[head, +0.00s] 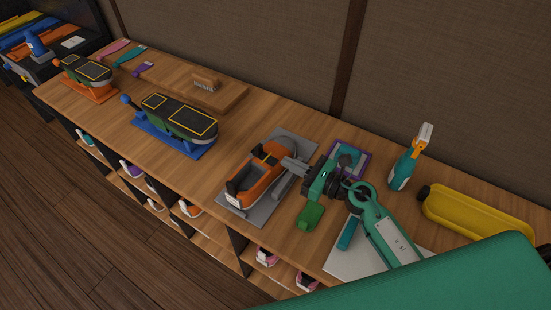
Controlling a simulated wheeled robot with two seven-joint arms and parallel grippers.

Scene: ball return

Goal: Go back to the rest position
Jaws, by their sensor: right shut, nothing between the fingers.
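My right gripper (296,166) reaches in from the lower right on a green arm. Its grey fingers are shut and empty, just right of an orange and grey shoe-like object (257,178). That object sits on a grey base plate (287,140) on the wooden counter. The fingers overlap the plate in the picture; I cannot tell whether they touch it or the object. My left gripper is not in view.
A blue-based device (163,140) and an orange-based device (97,90) stand farther left. A brush (206,82) lies on a wooden board. A purple-edged item (362,160), spray bottle (402,170) and yellow container (475,215) are right.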

